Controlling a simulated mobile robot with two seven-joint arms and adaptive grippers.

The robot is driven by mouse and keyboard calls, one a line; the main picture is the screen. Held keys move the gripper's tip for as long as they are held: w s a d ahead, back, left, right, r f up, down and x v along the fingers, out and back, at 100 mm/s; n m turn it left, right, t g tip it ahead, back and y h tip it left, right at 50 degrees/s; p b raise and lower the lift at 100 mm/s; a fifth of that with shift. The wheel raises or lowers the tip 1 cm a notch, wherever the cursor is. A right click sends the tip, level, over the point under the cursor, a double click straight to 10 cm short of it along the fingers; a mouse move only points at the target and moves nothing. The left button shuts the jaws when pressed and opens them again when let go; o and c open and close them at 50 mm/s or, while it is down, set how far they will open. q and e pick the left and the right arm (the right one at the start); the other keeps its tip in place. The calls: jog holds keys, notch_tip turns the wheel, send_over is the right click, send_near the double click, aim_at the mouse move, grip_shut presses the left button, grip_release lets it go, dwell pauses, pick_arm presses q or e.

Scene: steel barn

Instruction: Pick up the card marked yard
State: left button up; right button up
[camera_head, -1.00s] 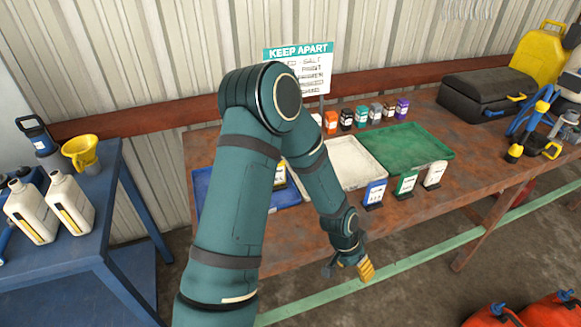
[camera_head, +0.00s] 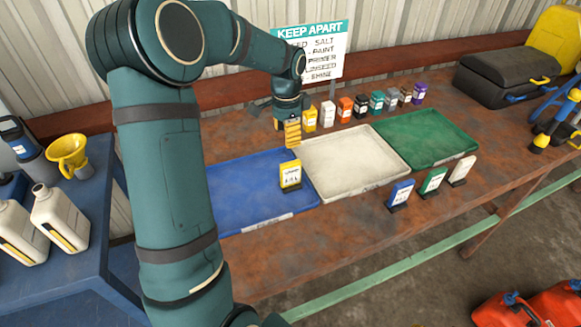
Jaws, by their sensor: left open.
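Several small cards stand on the bench; their print is too small to read, so I cannot tell which is marked yard. A yellow-and-white card (camera_head: 291,174) stands by the right edge of the blue tray (camera_head: 230,218). A blue card (camera_head: 400,194), a green card (camera_head: 433,181) and a white card (camera_head: 461,170) stand along the front edge. My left gripper (camera_head: 292,136) is open, pointing down, above and behind the yellow-and-white card and apart from it. A dark part with a yellow tip at the bottom edge may be my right gripper (camera_head: 274,320), mostly cut off.
A cream tray (camera_head: 355,163) and a green tray (camera_head: 425,137) lie beside the blue one. A row of small coloured containers (camera_head: 361,106) stands behind them, under a KEEP APART sign (camera_head: 318,46). A black case (camera_head: 505,78) is at the right. White bottles (camera_head: 60,217) stand on the blue table.

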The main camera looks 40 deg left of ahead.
aim_at(291, 163)
pick_arm(q)
notch_tip(291, 163, down, 8)
jog(key=shift+f+b, duration=0.1)
jog(key=shift+b, duration=0.5)
jog(key=shift+w+d+f+b, duration=0.1)
jog(key=shift+w+f+b, duration=0.1)
jog(key=shift+f, duration=0.7)
jog(key=shift+w+f+b, duration=0.1)
jog(key=shift+w+f, duration=0.05)
jog(key=shift+f, duration=0.75)
jog(key=shift+w+d+f+b, duration=0.1)
jog(key=shift+w+f, duration=0.1)
jog(key=shift+f, duration=0.7)
grip_shut()
